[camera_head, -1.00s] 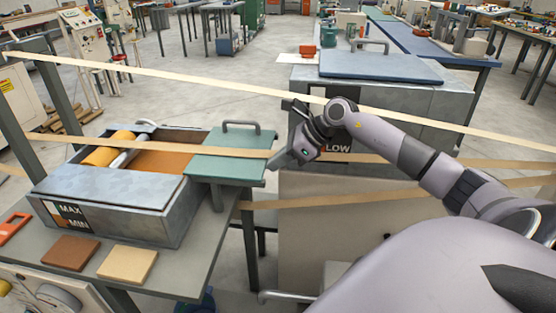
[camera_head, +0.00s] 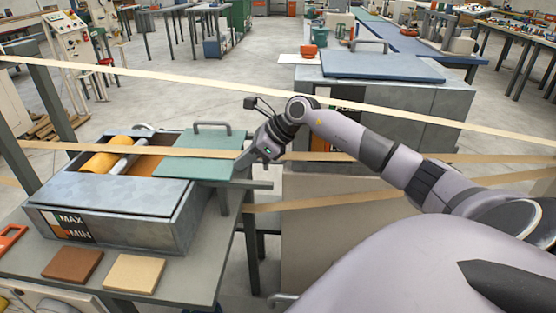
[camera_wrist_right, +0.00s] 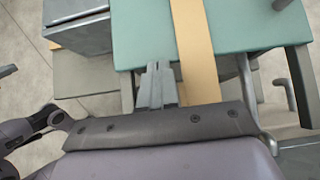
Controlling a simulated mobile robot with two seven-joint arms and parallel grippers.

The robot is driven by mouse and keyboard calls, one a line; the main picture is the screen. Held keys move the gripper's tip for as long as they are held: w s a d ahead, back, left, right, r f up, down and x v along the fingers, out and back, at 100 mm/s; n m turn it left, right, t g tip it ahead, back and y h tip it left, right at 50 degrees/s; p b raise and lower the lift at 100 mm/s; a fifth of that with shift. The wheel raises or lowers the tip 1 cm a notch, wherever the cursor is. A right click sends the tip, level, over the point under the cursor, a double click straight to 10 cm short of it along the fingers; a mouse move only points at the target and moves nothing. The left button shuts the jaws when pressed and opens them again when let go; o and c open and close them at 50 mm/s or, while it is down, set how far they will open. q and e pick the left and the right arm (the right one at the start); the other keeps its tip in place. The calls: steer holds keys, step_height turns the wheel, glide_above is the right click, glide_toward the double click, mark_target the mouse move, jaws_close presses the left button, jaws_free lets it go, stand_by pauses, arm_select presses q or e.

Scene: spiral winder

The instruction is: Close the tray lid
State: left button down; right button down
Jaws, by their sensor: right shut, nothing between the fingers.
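The tray (camera_head: 130,228) is a grey metal box with a MAX/MIN label, standing on the table at left. Its teal lid (camera_head: 190,166) with a bar handle (camera_head: 212,127) covers the right part of the opening. A yellow roller (camera_head: 100,161) and an orange interior show through the uncovered left part. My right gripper (camera_head: 243,168) is shut and empty at the lid's right edge. In the right wrist view its fingertips (camera_wrist_right: 156,72) meet the edge of the lid (camera_wrist_right: 143,35) and appear to touch it. My left gripper is out of view.
Tan strips (camera_head: 345,158) stretch across the scene, one passing over the lid. A brown block (camera_head: 72,264) and a beige block (camera_head: 133,272) lie on the table (camera_head: 200,287) in front of the tray. A larger grey tank with a blue lid (camera_head: 380,66) stands behind my right arm.

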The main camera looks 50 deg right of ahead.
mark_target(204, 164)
steer(key=w+a, duration=0.1)
steer(key=w, duration=0.1)
steer(key=w+a, duration=0.4)
steer(key=w, duration=0.1)
steer(key=shift+a, duration=0.25)
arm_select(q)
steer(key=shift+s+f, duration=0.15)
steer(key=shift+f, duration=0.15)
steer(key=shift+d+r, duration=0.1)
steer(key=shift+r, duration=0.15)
arm_select(e)
steer(key=shift+s, duration=0.1)
